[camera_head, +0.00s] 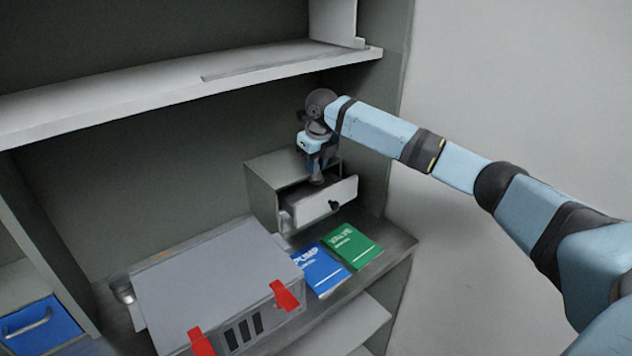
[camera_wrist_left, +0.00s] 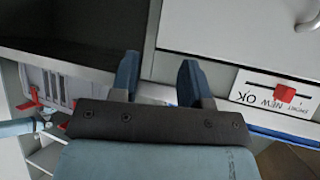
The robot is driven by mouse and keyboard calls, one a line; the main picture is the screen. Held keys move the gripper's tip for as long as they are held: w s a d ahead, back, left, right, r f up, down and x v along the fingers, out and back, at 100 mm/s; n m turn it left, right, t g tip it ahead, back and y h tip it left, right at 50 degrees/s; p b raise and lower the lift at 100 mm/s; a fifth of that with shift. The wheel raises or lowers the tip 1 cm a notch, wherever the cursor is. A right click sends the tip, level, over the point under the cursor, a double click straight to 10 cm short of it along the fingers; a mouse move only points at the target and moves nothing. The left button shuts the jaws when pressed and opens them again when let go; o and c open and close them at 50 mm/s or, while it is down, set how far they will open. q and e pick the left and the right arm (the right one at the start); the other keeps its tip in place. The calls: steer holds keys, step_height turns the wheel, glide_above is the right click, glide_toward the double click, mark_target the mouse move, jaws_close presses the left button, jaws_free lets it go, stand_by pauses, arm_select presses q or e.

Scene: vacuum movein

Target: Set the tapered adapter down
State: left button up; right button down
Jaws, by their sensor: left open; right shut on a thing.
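My right gripper (camera_head: 318,160) reaches down over the open drawer (camera_head: 322,204) of a small grey cabinet on the shelf. It is shut on a small dark grey piece, apparently the tapered adapter (camera_head: 317,179), whose lower end is at the drawer's opening. Whether the piece touches the drawer floor cannot be told; the drawer front and gripper hide part of it. My left gripper (camera_wrist_left: 157,80) is open and empty in the left wrist view, outside the head view.
A grey case (camera_head: 215,278) with red latches fills the shelf's left part. A blue PUMP booklet (camera_head: 320,270) and a green VALVE booklet (camera_head: 352,246) lie before the drawer. An upper shelf (camera_head: 190,90) overhangs. A label with a red slider (camera_wrist_left: 284,92) is near my left gripper.

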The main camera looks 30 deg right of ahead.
mark_target(316, 182)
step_height(316, 182, down, 6)
steer(key=shift+r+p, duration=0.1)
steer(key=shift+p, duration=0.25)
steer(key=shift+w+d+f, duration=0.1)
steer(key=shift+f, duration=0.15)
steer(key=c, duration=1.1)
jaws_free()
steer(key=shift+f, duration=0.1)
steer(key=shift+o, duration=0.2)
steer(key=r, duration=0.5)
steer(key=s+r, duration=0.1)
steer(key=r, duration=0.1)
steer(key=shift+s+r, duration=0.1)
steer(key=shift+r, duration=0.3)
